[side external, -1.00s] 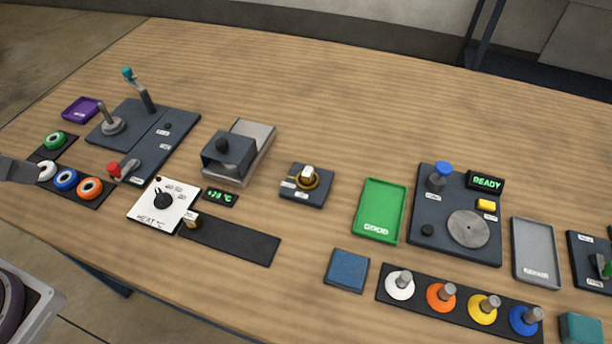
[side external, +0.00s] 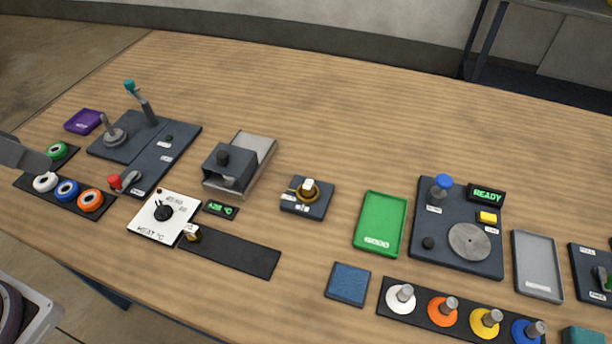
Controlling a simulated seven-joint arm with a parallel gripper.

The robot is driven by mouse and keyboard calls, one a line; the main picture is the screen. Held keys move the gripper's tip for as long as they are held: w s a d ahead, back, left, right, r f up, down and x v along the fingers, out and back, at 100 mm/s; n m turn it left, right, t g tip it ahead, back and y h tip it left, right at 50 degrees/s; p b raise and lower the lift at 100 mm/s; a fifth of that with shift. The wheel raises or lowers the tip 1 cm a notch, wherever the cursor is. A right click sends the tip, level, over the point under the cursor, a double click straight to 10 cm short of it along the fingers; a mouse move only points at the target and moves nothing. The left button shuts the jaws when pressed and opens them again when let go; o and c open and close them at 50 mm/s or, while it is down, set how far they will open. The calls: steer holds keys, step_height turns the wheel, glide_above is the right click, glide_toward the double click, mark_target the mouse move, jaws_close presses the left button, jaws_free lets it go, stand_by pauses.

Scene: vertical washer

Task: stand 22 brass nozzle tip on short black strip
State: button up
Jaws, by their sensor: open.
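A small brass piece (side external: 193,234) with a white tag stands at the left end of a black strip (side external: 240,255), beside the white heat panel. The tag is too small to read. A brass ring-shaped part (side external: 304,193) with a pale top sits on a small dark fixture (side external: 320,208). A shorter dark strip (side external: 72,153) at the far left carries a green ring (side external: 57,150). My gripper (side external: 46,163) enters at the left edge, just beside the green ring and above the white ring. Only part of it shows, with nothing visible in it.
White, blue and orange rings (side external: 90,200) lie on a dark strip at left. Dark levered panels, a heat panel (side external: 150,230), a green tray (side external: 380,224), a blue block (side external: 347,284) and a grey tray (side external: 537,265) stand along the table. The rear table is clear.

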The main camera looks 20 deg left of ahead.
steer(key=w+d+r+m+g, duration=0.2)
steer(key=w+d+m, duration=0.3)
steer(key=w, duration=0.5)
steer(key=m+g+h, duration=0.1)
steer(key=m+g, duration=0.2)
steer(key=m, duration=0.9)
glide_above(308, 184)
steer(key=f, duration=1.4)
steer(key=a+f, duration=0.1)
steer(key=f, duration=0.6)
steer(key=shift+f, duration=0.1)
steer(key=f, duration=0.4)
steer(key=d+f, duration=0.1)
steer(key=f, duration=0.1)
steer(key=shift+f, duration=0.3)
steer(key=shift+a, duration=0.1)
jaws_close()
steer(key=shift+r, duration=2.05)
